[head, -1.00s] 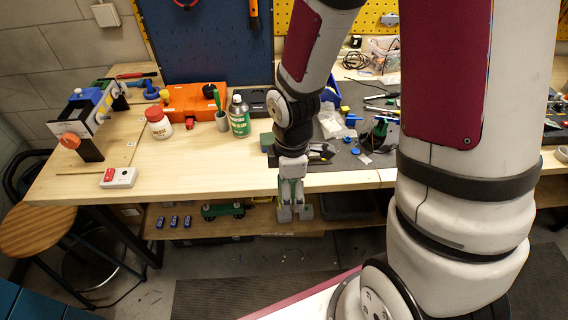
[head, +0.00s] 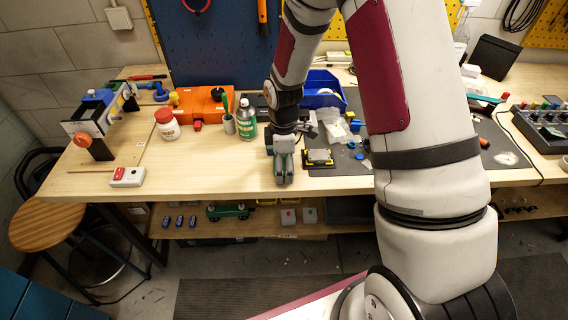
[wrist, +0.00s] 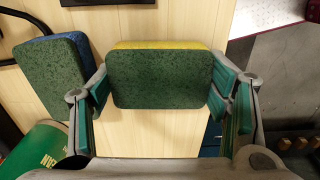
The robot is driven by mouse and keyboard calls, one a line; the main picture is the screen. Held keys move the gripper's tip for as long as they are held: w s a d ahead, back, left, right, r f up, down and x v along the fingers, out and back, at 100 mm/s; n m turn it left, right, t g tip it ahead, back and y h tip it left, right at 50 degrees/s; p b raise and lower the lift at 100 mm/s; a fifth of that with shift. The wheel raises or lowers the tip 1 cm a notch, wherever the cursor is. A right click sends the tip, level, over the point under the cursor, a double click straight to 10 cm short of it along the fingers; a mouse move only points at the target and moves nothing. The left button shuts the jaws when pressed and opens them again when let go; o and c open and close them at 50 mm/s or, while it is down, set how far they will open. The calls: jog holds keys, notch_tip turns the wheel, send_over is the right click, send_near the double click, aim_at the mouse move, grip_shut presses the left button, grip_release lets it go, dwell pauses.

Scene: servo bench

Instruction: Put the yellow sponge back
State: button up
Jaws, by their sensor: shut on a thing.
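The yellow sponge (wrist: 160,80) has a dark green scouring face, with its yellow side showing along one edge in the wrist view. My gripper (wrist: 160,95) is shut on it, one finger pad against each short end. In the head view my gripper (head: 284,180) points down over the front part of the workbench, left of the dark mat. The sponge is hard to make out there among the fingers. Pale wood lies below it in the wrist view; I cannot tell the gap. A second sponge (wrist: 52,75), green-faced with a blue body, lies to the left.
A green can (head: 246,120), a grey cup (head: 229,124), a white red-lidded jar (head: 167,124) and an orange case (head: 203,105) stand left of my gripper. A black-and-yellow item (head: 318,158) is close on its right. The bench front (head: 215,185) is clear wood.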

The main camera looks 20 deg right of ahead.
jog(key=shift+f, duration=0.15)
jog(key=o, duration=0.8)
jog(key=shift+o, duration=0.2)
jog(key=s+r+m+t+b, duration=0.1)
jog(key=s+r+m, duration=0.25)
jog(key=r, duration=0.95)
jog(key=s+r+m+t, duration=0.2)
jog(key=s+r+m, duration=0.15)
jog(key=r, duration=0.95)
jog(key=s+r+m+t, duration=0.1)
jog(key=s+r+m, duration=0.2)
jog(key=s, duration=0.4)
jog(key=s+r+m+t, duration=0.1)
jog(key=s+r+m, duration=0.2)
jog(key=s, duration=0.4)
jog(key=shift+s+r+m+t, duration=0.3)
jog(key=shift+s+r+m, duration=0.05)
jog(key=shift+m, duration=0.35)
